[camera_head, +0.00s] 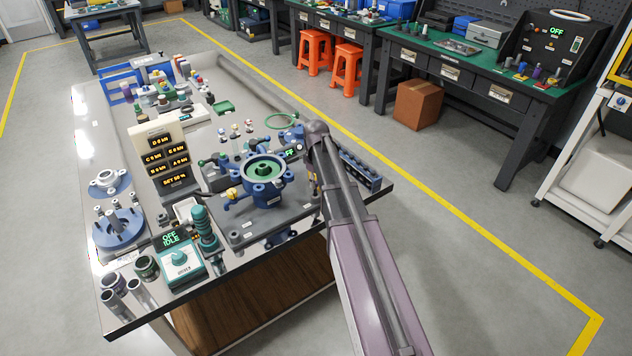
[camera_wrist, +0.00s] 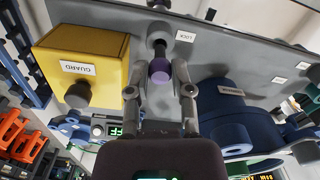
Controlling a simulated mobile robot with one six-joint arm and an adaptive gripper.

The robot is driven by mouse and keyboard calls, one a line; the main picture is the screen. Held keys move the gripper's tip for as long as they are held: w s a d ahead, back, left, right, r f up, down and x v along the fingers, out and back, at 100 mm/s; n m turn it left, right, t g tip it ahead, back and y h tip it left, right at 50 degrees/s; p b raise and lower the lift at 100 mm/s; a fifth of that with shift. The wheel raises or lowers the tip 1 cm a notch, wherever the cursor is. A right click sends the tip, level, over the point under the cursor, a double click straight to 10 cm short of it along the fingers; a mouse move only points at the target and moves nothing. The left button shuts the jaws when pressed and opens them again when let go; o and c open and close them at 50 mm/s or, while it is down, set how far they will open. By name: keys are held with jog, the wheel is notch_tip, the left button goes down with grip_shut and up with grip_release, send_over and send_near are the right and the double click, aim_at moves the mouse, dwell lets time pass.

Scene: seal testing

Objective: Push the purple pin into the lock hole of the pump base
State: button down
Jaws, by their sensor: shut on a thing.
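The purple pin (camera_wrist: 159,71) sits between the two fingertips of my gripper (camera_wrist: 161,78) in the wrist view. The fingers are shut on it from both sides. Just beyond the pin, a dark round fitting (camera_wrist: 158,36) stands on the grey face of the pump base (camera_wrist: 118,22), beside a label that seems to read LOCK. The pin appears in line with this fitting; I cannot tell how deep it sits. In the head view the blue pump (camera_head: 262,187) stands on its grey plate (camera_head: 240,236). My arm hides the gripper and pin there.
A yellow block marked GUARD (camera_wrist: 85,62) with a dark knob is left of my fingers. A blue cylindrical body (camera_wrist: 235,105) is close on the right.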

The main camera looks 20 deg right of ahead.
jog(key=shift+f+b, duration=0.75)
jog(key=shift+f, duration=0.05)
dwell(0.9)
jog(key=shift+c, duration=2.2)
grip_release()
jog(key=shift+r, duration=0.2)
jog(key=shift+r+p, duration=2.3)
jog(key=shift+p, duration=0.2)
jog(key=s+a+r+m+p, duration=0.1)
jog(key=s+a+m, duration=0.2)
jog(key=s, duration=0.7)
jog(key=s+a+r+m+p, duration=0.1)
jog(key=s+a+m, duration=0.2)
jog(key=s+a, duration=0.4)
jog(key=s, duration=0.4)
jog(key=shift+s+r+p, duration=0.2)
jog(key=shift+r+p, duration=0.15)
jog(key=shift+a, duration=0.1)
